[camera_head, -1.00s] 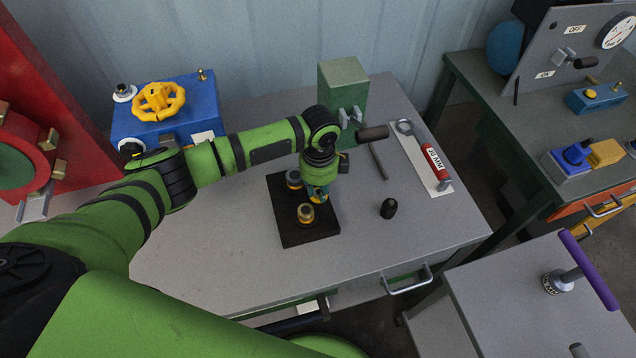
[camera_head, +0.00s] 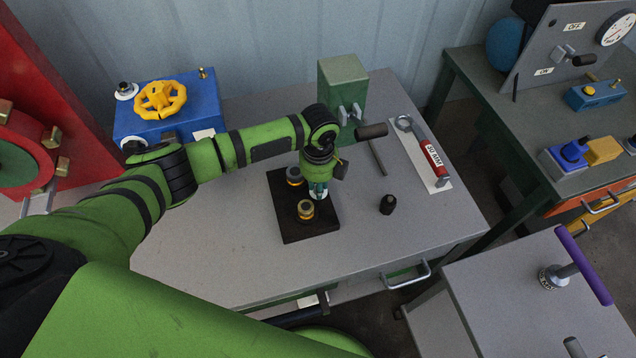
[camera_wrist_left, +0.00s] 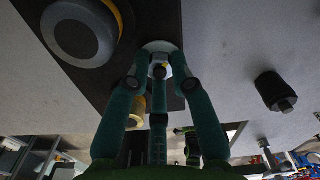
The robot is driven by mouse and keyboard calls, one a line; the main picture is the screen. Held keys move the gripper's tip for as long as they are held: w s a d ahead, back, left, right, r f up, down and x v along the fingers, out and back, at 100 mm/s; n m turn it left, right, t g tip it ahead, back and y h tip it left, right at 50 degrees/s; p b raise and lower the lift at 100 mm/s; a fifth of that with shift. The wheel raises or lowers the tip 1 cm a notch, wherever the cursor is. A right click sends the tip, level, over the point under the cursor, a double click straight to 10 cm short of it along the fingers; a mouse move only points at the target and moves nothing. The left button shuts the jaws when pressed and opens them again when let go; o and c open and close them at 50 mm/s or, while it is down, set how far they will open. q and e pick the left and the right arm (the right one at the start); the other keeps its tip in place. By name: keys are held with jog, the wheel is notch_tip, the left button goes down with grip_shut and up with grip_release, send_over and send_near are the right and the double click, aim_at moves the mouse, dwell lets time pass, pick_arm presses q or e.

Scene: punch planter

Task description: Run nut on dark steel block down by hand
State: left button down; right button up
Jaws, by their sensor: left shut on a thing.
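The dark steel block (camera_head: 290,225) lies flat on the grey bench in the head view. Two yellow-banded round fittings show on it: a rear one (camera_head: 294,176) and a front one (camera_head: 306,210). My left gripper (camera_head: 320,194) points down over the block's right side, beside them. In the left wrist view its green fingers (camera_wrist_left: 160,72) are closed around a small nut (camera_wrist_left: 159,71) on a stud, above a pale round disc (camera_wrist_left: 158,46). The fingers hide most of the nut, so its height on the stud is unclear. My right gripper is not in view.
A small black knob-like part (camera_head: 388,205) stands right of the block. A red-handled wrench (camera_head: 430,155) lies on a white panel farther right. A green block (camera_head: 343,90) and a blue box with a yellow handwheel (camera_head: 160,100) stand behind. The bench front is clear.

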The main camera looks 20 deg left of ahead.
pick_arm(q)
jog(key=shift+s+d+f, duration=0.1)
jog(key=shift+s+d, duration=0.1)
jog(key=shift+d, duration=0.15)
jog(key=c, duration=1.1)
grip_release()
jog(key=shift+a, duration=0.1)
jog(key=shift+w+r, duration=0.1)
jog(key=shift+r, duration=0.4)
notch_tip(320, 180, up, 11)
jog(key=shift+r, duration=0.15)
notch_tip(320, 180, up, 12)
